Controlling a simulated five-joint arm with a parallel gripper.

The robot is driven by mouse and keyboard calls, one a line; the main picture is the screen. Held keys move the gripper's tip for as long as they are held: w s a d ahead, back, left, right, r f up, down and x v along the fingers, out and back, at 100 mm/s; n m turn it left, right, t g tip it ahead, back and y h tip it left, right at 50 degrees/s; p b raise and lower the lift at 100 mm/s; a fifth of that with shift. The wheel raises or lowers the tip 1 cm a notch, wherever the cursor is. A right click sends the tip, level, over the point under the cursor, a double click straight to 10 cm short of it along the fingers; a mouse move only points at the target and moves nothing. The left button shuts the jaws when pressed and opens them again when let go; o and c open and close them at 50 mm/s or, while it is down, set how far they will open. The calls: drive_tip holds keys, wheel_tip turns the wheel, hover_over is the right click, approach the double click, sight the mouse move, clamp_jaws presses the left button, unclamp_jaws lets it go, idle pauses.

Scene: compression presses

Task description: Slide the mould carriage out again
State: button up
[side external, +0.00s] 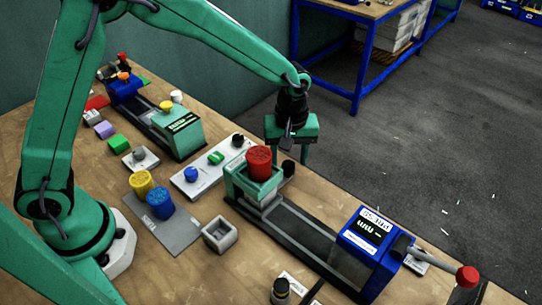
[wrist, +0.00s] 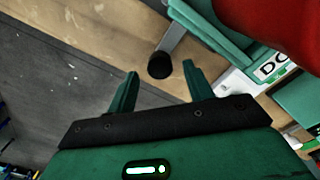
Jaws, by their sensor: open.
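The mould carriage (side external: 238,183) is a green block at the left end of a dark-railed press bed (side external: 303,232), apart from the blue press head (side external: 372,242). A red ribbed cylinder (side external: 258,163) stands on the carriage; its red side fills the top right of the wrist view (wrist: 275,22). A black knob (side external: 288,168) on a grey rod sticks out from the carriage's far side. My gripper (side external: 291,154) is open and empty, pointing down by that knob. In the wrist view the knob (wrist: 159,65) appears between my fingertips (wrist: 160,70), with gaps on both sides; contact cannot be told.
A red-knobbed lever (side external: 466,276) extends from the blue head. A second press (side external: 178,135) stands at the back left. Blue and yellow cylinders (side external: 160,203), a grey square cup (side external: 220,234) and a grey plate with buttons (side external: 211,168) lie nearby. The table edge is close behind my gripper.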

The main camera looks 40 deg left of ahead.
drive_tip(key=shift+f, duration=1.25)
clamp_jaws()
